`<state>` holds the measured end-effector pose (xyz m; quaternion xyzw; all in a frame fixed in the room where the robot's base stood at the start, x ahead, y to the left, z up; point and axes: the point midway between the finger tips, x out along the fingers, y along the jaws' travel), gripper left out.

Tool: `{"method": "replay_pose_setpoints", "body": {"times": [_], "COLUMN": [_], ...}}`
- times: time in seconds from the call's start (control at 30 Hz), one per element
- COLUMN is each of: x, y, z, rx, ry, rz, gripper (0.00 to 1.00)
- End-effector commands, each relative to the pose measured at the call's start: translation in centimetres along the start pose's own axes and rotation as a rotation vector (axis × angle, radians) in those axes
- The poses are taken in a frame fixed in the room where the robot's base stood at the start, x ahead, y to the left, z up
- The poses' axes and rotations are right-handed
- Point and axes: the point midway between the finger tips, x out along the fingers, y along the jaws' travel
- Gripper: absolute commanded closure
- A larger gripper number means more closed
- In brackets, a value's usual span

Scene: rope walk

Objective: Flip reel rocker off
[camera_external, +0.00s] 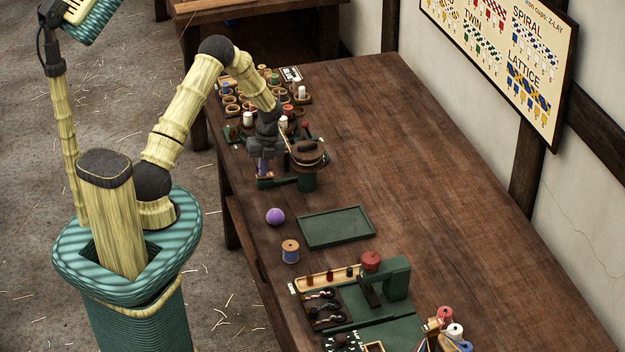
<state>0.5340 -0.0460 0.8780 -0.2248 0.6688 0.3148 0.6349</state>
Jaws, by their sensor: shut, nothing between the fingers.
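A small machine with a round brown reel-like top (308,150) and a dark green base (284,183) stands near the table's left edge. My gripper (265,172) points down just left of the round top, over the left part of the base. Its fingers are shut with nothing between them. I cannot make out a rocker switch; it is too small or hidden behind my gripper and arm. I cannot tell whether the fingertips touch the machine.
Several small cups and spools (272,95) crowd the table behind my gripper. The table's right side (440,180) is clear.

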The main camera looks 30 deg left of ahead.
Motion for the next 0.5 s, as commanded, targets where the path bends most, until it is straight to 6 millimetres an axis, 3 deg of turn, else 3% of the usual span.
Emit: {"method": "replay_pose_setpoints", "body": {"times": [0.17, 0.5], "x": [1.01, 1.08], "y": [0.71, 0.2], "z": [-0.16, -0.33], "rx": [-0.003, 0.001], "ry": [0.008, 0.009], "rz": [-0.092, -0.084], "gripper": [1.0, 1.0]}}
